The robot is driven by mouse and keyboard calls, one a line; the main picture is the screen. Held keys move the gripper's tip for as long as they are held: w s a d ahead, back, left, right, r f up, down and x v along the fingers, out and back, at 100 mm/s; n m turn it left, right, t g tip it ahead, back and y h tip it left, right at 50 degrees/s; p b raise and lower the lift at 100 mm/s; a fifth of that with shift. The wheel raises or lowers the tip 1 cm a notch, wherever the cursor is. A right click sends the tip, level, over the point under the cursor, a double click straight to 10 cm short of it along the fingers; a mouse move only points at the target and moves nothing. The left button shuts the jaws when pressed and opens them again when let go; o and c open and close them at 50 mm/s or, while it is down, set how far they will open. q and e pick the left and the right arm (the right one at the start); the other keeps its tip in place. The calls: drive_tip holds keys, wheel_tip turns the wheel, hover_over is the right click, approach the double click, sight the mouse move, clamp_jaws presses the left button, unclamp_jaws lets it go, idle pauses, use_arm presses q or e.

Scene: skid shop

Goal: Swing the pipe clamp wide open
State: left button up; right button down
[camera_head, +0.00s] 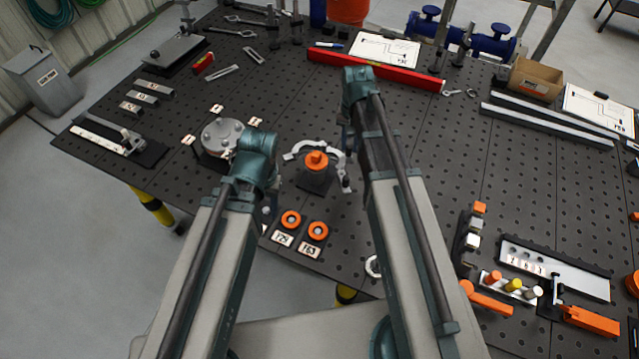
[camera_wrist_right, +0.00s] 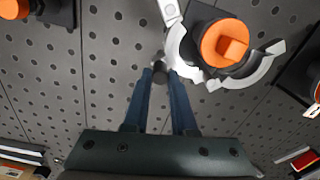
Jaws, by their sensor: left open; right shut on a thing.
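The silver pipe clamp (camera_head: 301,150) lies around an orange-topped post (camera_head: 316,160) on a dark block near the middle of the table. In the right wrist view, its curved halves (camera_wrist_right: 262,72) stand apart around the orange top (camera_wrist_right: 224,42). My right gripper (camera_wrist_right: 163,76) is shut on a small dark end piece beside the clamp's curved half. In the head view, my right wrist and arm hide part of that side of the clamp. My left gripper (camera_head: 258,165) is left of the clamp, apart from it; its fingertips are mostly hidden by its own wrist.
A round flanged part (camera_head: 220,136) stands left of the clamp, by my left wrist. Two orange rings (camera_head: 318,231) on labelled plates lie in front. A red level (camera_head: 375,73) lies behind. A tray (camera_head: 555,268) and orange tools are at right.

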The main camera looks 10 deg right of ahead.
drive_tip(key=shift+w+d, duration=0.3)
drive_tip(key=shift+w, duration=0.2)
drive_tip(key=shift+w+d, duration=0.3)
drive_tip(key=shift+w, duration=0.9)
drive_tip(key=shift+c, duration=2)
unclamp_jaws()
drive_tip(key=shift+s, duration=0.1)
drive_tip(key=shift+r, duration=0.15)
drive_tip(key=shift+r+p, duration=1.35)
drive_tip(key=shift+p, duration=0.15)
